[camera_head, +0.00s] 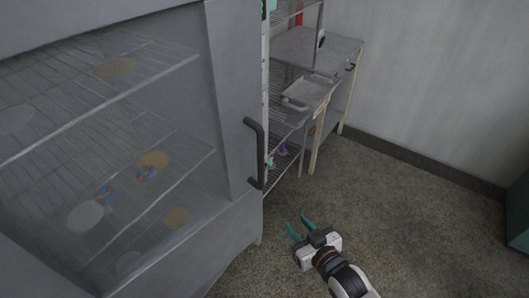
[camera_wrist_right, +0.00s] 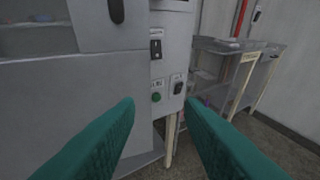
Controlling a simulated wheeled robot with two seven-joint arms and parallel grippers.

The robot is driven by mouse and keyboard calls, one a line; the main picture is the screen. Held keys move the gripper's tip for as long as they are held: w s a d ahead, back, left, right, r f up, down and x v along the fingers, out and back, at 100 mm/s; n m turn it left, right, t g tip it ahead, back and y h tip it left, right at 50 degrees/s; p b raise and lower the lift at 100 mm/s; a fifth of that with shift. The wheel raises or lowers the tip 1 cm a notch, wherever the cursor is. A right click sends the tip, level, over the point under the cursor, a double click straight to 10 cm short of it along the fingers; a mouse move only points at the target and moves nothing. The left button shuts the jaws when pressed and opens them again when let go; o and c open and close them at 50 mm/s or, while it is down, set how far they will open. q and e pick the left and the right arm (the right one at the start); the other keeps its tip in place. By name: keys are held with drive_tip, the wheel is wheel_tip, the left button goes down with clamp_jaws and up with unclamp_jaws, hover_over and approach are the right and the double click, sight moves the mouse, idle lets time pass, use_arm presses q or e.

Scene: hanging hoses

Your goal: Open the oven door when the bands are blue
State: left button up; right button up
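The grey oven (camera_head: 232,110) fills the left of the head view. Its glass door (camera_head: 120,120) looks shut, with a dark vertical handle (camera_head: 257,153) at its right edge. Behind the glass are wire shelves with pale and yellow discs and small blue-and-red pieces (camera_head: 147,173). I cannot tell whether these are the bands. My right gripper (camera_head: 297,225) is open and empty, below and right of the handle, apart from it. In the right wrist view its teal fingers (camera_wrist_right: 158,106) spread before the oven's front. The handle's lower end (camera_wrist_right: 116,10) shows at the top there. My left gripper is out of view.
A control panel (camera_wrist_right: 173,60) has a green button (camera_wrist_right: 156,97) and black switches. A wire rack (camera_head: 290,130) and a metal table (camera_head: 335,50) with a tray (camera_head: 310,92) stand right of the oven.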

sight(263, 164)
drive_tip(key=s+a+r+n+t+y, duration=0.1)
drive_tip(key=a+r+y, duration=0.1)
drive_tip(key=r, duration=0.6)
drive_tip(key=s+a+r+t+y, duration=0.1)
drive_tip(key=r, duration=0.7)
drive_tip(key=p+x, duration=0.1)
drive_tip(key=x, duration=0.2)
drive_tip(key=p+x, duration=0.1)
drive_tip(key=x, duration=0.3)
drive_tip(key=p+x, duration=0.1)
drive_tip(key=x, duration=0.3)
drive_tip(key=shift+a+r, duration=0.15)
drive_tip(key=shift+r, duration=0.1)
drive_tip(key=shift+w+a+f+p, duration=0.1)
drive_tip(key=shift+w+a+p, duration=0.25)
drive_tip(key=shift+w, duration=0.15)
clamp_jaws()
